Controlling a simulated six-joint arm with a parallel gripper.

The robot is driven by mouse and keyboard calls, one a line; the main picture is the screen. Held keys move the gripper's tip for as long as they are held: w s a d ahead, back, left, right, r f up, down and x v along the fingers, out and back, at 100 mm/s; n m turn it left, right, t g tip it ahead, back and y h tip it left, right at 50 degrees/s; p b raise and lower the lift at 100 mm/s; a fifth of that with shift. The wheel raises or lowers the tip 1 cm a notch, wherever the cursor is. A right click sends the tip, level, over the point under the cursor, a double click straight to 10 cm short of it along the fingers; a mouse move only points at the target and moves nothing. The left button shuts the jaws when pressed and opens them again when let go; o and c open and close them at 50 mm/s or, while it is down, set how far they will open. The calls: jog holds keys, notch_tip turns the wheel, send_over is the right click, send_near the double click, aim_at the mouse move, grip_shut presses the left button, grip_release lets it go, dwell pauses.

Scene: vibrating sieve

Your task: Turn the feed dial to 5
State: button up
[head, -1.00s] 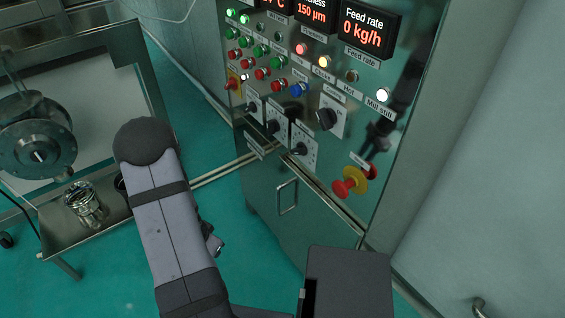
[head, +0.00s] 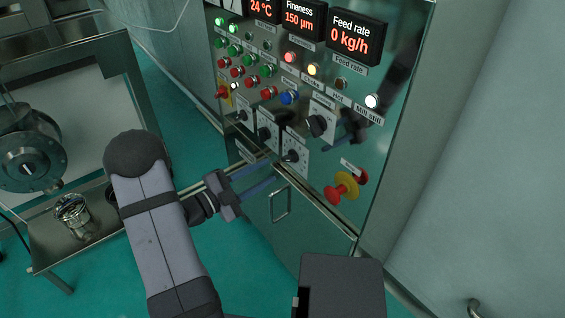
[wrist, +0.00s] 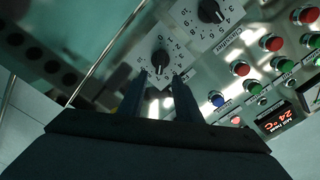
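A dial with a black knob on a white numbered plate (head: 294,157) is the lowest right of the row on the control panel. It also shows in the wrist view (wrist: 160,63), just beyond my fingertips; I take it for the feed dial, though its label is not readable. The knob's exact setting is too small to read. My gripper (head: 275,169) is open in front of this dial, its two fingers apart and empty. In the wrist view my gripper (wrist: 163,79) has a finger on either side below the knob; contact is not clear. The feed rate display (head: 355,36) reads 0 kg/h.
The neighbouring dial (wrist: 210,12), labelled Classifier, is close by. A larger black selector (head: 318,126) sits above right. A red emergency button (head: 342,190) on a yellow collar juts out lower right. A cabinet handle (head: 280,205) is below, and a steel cart (head: 105,215) stands left.

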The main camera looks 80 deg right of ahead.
aim_at(287, 160)
jog(key=shift+p+x, duration=0.5)
jog(key=shift+x, duration=3.15)
jog(key=shift+f, duration=0.1)
grip_shut()
